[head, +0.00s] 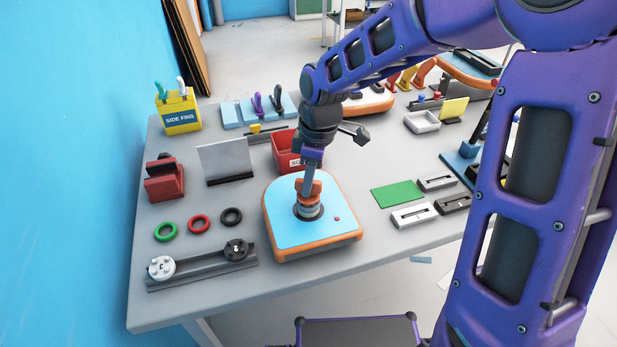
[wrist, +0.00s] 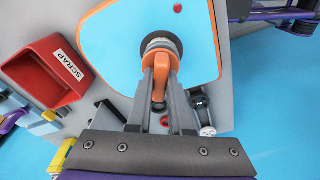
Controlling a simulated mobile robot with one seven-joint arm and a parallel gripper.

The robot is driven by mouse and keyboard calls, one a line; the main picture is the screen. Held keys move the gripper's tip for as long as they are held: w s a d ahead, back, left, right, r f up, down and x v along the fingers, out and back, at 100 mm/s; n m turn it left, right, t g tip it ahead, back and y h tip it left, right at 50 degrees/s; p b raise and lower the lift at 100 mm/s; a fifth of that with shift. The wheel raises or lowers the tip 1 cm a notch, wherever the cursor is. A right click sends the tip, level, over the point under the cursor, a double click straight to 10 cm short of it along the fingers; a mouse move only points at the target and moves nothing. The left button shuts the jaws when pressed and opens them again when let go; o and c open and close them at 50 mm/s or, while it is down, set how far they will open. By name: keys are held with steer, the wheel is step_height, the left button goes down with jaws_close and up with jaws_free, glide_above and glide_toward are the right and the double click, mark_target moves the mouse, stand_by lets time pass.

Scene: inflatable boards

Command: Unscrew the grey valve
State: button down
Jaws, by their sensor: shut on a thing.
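The blue-topped board (head: 285,225) with an orange edge lies on the bench. A grey round valve (head: 308,211) sits in its top, inside a dark ring; it also shows in the wrist view (wrist: 160,43). An orange tool with a looped handle (wrist: 160,85) stands upright over the valve and hides part of it. My gripper (head: 309,188) points down and is shut on the orange tool's handle. In the wrist view the two fingers (wrist: 161,72) lie on either side of the handle. Whether the tool is fully seated on the valve cannot be told.
A dark rail (head: 205,271) at front left carries a light grey disc (head: 161,267) and a black disc (head: 236,248). Green, red and black rings (head: 231,216) lie behind it. A red scrap bin (head: 285,150) stands just behind the board. A green sheet (head: 398,194) lies right.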

stand_by(0.3)
steer(key=shift+n+p, duration=0.4)
steer(key=shift+n, duration=1.4)
steer(key=shift+n+g, duration=0.3)
steer(key=shift+n, duration=0.9)
steer(key=shift+r, duration=2.5)
